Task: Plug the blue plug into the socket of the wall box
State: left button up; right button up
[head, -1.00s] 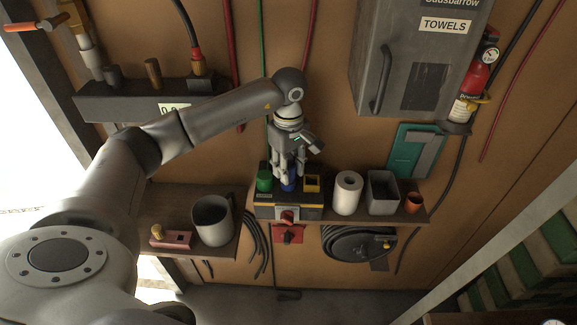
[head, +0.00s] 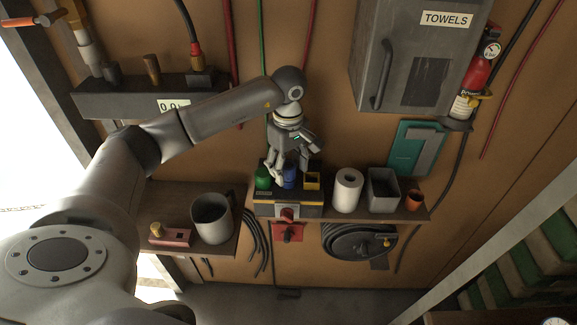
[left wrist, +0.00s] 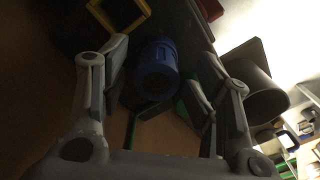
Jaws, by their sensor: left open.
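The wall box (head: 265,209) sits low on the wall, dark with a yellow stripe and a red switch on its front. The blue plug (head: 289,180) stands at the middle of its top, between a green piece (head: 263,178) and a yellow square socket frame (head: 312,181). My left gripper (head: 288,167) is open just above the box, its fingers spread around the blue plug. In the left wrist view the plug (left wrist: 156,70) lies between the open fingers, with visible gaps. The plug's lower end is hidden, so I cannot tell how deep it sits. My right gripper is out of view.
A paper roll (head: 347,190), a grey bin (head: 383,188) and an orange cup (head: 414,200) stand right of the box. A grey mug (head: 211,218) stands on the left shelf (head: 160,203). A grey towel cabinet (head: 415,60) hangs above right.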

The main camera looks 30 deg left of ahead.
aim_at(288, 165)
pick_arm(q)
notch_tip(288, 165, up, 12)
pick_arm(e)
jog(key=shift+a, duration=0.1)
pick_arm(q)
jog(key=shift+f, duration=0.1)
